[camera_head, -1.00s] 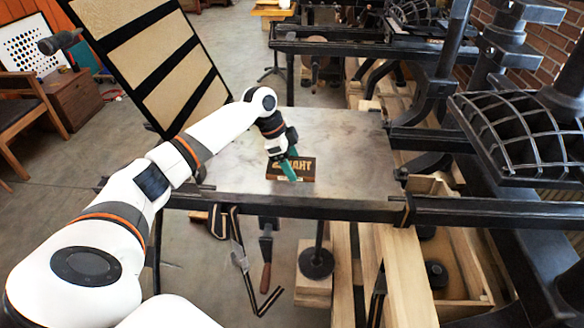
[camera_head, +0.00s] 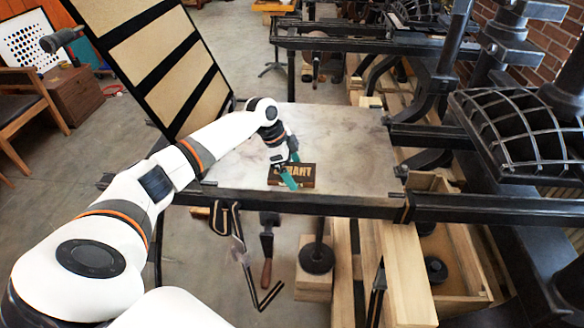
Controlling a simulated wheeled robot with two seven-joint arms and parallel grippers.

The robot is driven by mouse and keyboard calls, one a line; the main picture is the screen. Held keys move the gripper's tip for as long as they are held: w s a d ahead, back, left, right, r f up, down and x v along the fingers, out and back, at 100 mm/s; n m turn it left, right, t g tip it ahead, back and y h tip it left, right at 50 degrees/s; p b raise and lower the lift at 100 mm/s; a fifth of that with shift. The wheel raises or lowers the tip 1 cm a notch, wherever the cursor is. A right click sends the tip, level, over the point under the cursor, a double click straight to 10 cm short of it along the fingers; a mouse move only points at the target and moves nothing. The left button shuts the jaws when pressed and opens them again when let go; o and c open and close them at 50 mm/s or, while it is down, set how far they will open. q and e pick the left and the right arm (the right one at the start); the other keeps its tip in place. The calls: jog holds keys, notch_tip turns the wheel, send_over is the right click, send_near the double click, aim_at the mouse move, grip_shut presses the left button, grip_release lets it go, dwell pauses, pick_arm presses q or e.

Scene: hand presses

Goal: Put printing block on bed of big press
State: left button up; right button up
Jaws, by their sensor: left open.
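The printing block (camera_head: 303,176) is a dark brown block with raised tan letters. It lies on the grey bed (camera_head: 345,150) of the big press, close to the bed's front edge. My left gripper (camera_head: 290,172) is over the block's left part, its green fingers apart. One finger covers some of the letters, and I cannot tell whether the fingers touch the block. My right gripper is not in view.
The black platen with curved ribs (camera_head: 520,130) stands at the right of the bed. A hinged frame with tan panels (camera_head: 165,60) leans up at the bed's back left. A second press (camera_head: 350,48) stands behind. The bed is otherwise bare.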

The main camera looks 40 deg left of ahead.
pick_arm(q)
jog(key=b+v, duration=0.2)
jog(key=v, duration=1)
dwell(1.6)
jog(key=shift+s, duration=0.1)
dwell(0.6)
